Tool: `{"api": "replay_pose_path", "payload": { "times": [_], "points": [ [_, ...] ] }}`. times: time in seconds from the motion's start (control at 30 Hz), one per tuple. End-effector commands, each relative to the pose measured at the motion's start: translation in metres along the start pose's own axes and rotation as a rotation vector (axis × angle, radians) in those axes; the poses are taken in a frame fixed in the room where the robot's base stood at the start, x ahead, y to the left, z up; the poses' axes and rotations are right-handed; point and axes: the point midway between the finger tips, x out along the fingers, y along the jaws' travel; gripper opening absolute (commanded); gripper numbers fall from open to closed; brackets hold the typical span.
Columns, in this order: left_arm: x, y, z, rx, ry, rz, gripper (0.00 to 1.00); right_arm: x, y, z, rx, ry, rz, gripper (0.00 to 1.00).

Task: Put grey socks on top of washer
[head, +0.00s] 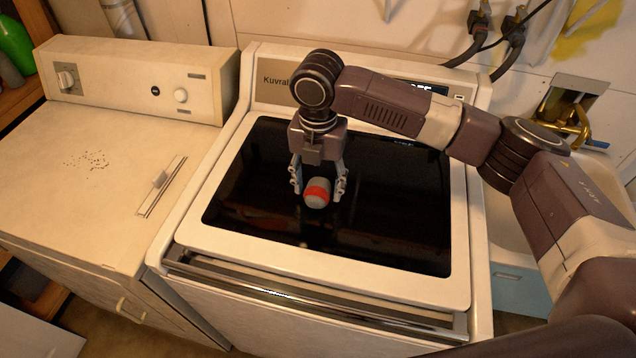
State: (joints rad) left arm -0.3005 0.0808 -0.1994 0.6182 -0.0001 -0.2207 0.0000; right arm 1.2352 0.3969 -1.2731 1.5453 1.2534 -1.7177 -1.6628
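The grey socks (314,200) are a small rolled bundle, grey with a red-orange band, over the dark glass top of the white washer (390,280). My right gripper (317,190) points down over the washer top, with one finger on each side of the socks. Its fingers look spread wide, with a thin gap showing beside the bundle. The socks appear to rest on the glass, though their underside is hard to make out. My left gripper is not in view.
A second white machine (80,190) with a knob panel stands to the left. A sink with a brass tap (575,125) is at the right, behind my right arm. The rest of the dark glass top is clear. A green bottle (14,45) stands at the far left.

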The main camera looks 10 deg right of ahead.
Motion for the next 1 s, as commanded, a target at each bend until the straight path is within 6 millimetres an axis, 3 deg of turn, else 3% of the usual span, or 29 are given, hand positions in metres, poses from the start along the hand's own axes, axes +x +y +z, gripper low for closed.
{"api": "replay_pose_path", "payload": {
  "times": [0.3, 0.43, 0.8, 1.0],
  "points": [
    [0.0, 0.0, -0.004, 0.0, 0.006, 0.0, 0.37, -0.001, 0.0, 0.0, 0.0, 0.0, 0.0, 0.58],
    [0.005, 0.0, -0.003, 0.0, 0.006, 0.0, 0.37, -0.011, 0.001, 0.0, 0.0, -0.001, 0.002, 0.58],
    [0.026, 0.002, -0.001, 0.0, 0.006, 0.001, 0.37, -0.086, 0.001, 0.001, 0.0, -0.003, 0.003, 0.58],
    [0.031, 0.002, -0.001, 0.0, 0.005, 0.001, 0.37, -0.115, 0.001, 0.0, 0.001, -0.001, 0.001, 0.58]
  ]
}}
